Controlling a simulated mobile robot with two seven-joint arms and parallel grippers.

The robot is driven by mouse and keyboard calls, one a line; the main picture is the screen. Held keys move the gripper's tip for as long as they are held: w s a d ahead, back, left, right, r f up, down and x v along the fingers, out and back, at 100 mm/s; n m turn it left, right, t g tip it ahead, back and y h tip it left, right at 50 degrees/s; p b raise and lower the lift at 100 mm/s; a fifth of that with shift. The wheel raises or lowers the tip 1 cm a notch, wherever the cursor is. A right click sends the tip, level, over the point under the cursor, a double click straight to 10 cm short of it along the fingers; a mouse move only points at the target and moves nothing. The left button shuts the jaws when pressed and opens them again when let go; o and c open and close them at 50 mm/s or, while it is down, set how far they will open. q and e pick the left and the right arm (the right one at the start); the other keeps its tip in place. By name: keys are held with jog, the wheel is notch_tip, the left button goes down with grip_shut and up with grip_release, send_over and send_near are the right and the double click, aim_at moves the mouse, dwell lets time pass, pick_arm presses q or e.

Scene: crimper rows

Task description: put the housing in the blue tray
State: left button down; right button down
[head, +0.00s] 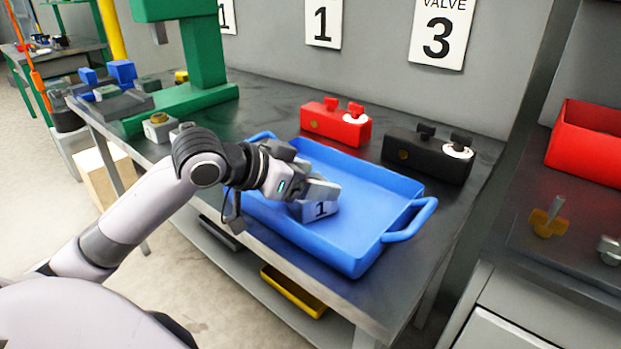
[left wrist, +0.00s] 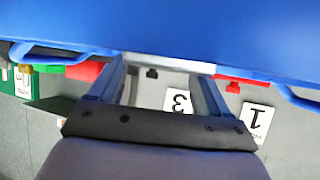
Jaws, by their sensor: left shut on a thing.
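The housing (head: 320,208) is a small grey-blue block with a dark "1" on its face. It is in the left half of the blue tray (head: 383,194), inside its walls in the head view. My left gripper (head: 314,190) is shut on it from above and hides its upper part. I cannot tell whether the housing touches the tray floor. In the left wrist view the blue tray (left wrist: 160,25) fills the top, and the two fingers of my left gripper (left wrist: 162,85) show below it. My right gripper is not in view.
A red block (head: 336,126) and a black block (head: 428,158) stand behind the tray on the dark bench. A green press (head: 203,60) stands at the back left. A red bin (head: 585,145) is on the right bench. The tray's right half is empty.

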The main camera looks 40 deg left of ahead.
pick_arm(q)
grip_release()
jog(key=shift+f, duration=0.15)
jog(key=shift+r, duration=0.2)
jog(key=shift+s+a+r, duration=0.2)
jog(key=shift+s+a, duration=0.05)
jog(key=shift+s, duration=0.3)
jog(key=v, duration=1)
jog(key=shift+s+r, duration=0.25)
jog(key=shift+s, duration=0.05)
